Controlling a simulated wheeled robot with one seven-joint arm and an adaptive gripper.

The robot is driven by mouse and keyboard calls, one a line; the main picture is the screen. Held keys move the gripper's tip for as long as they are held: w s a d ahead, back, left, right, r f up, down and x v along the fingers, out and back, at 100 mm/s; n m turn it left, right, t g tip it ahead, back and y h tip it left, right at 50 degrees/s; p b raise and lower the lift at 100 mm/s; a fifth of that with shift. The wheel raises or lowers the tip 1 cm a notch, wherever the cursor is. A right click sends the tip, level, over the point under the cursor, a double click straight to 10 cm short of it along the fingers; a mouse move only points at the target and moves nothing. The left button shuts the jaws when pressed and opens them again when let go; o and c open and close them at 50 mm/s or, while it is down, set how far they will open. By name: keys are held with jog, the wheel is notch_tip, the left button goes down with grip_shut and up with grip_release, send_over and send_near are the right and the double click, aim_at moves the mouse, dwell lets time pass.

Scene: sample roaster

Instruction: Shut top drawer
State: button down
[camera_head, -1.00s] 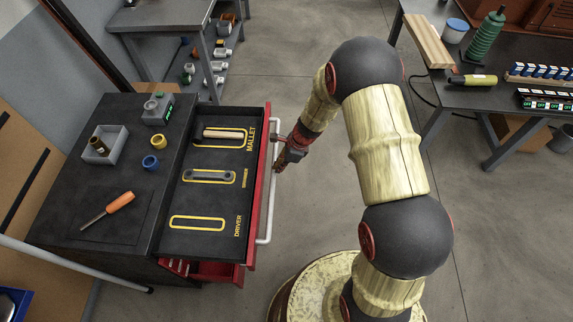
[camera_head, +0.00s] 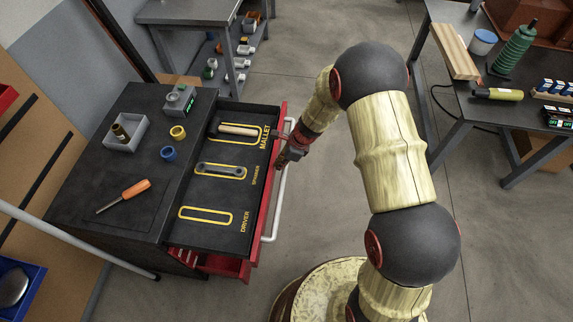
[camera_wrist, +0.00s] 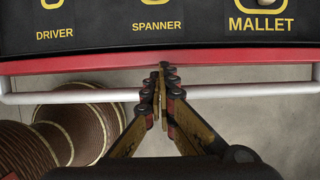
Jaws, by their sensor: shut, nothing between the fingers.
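The top drawer (camera_head: 215,240) stands pulled out to the right of the dark cabinet. Its red front (camera_head: 268,180) carries a long pale bar handle (camera_head: 277,190). Inside lie a mallet (camera_head: 238,129) and a spanner (camera_head: 220,170) in yellow outlines; the DRIVER outline is empty. My gripper (camera_head: 285,157) is at the drawer front near the mallet end. In the wrist view my gripper (camera_wrist: 163,75) is shut and empty, with its fingertips reaching over the handle (camera_wrist: 90,96) to the red front (camera_wrist: 100,64). Whether the tips touch the front I cannot tell.
The cabinet top (camera_head: 130,165) holds an orange screwdriver (camera_head: 124,196), a grey box (camera_head: 125,131), two rings and a small device (camera_head: 180,99). A lower red drawer (camera_head: 222,264) also stands partly out.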

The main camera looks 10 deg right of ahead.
jog(key=w+a+p, duration=0.2)
jog(key=a+p, duration=0.1)
jog(key=a, duration=0.4)
jog(key=w+a+p, duration=0.3)
jog(key=a, duration=0.5)
jog(key=w+a+p, duration=0.3)
jog(key=a, duration=0.5)
jog(key=shift+p, duration=0.4)
jog(key=shift+w+a+f+p, duration=0.1)
jog(key=shift+w+a+p, duration=0.1)
jog(key=shift+a, duration=0.25)
jog(key=shift+w+a+f+p, duration=0.1)
jog(key=shift+w+a+p, duration=0.1)
jog(key=shift+a, duration=0.25)
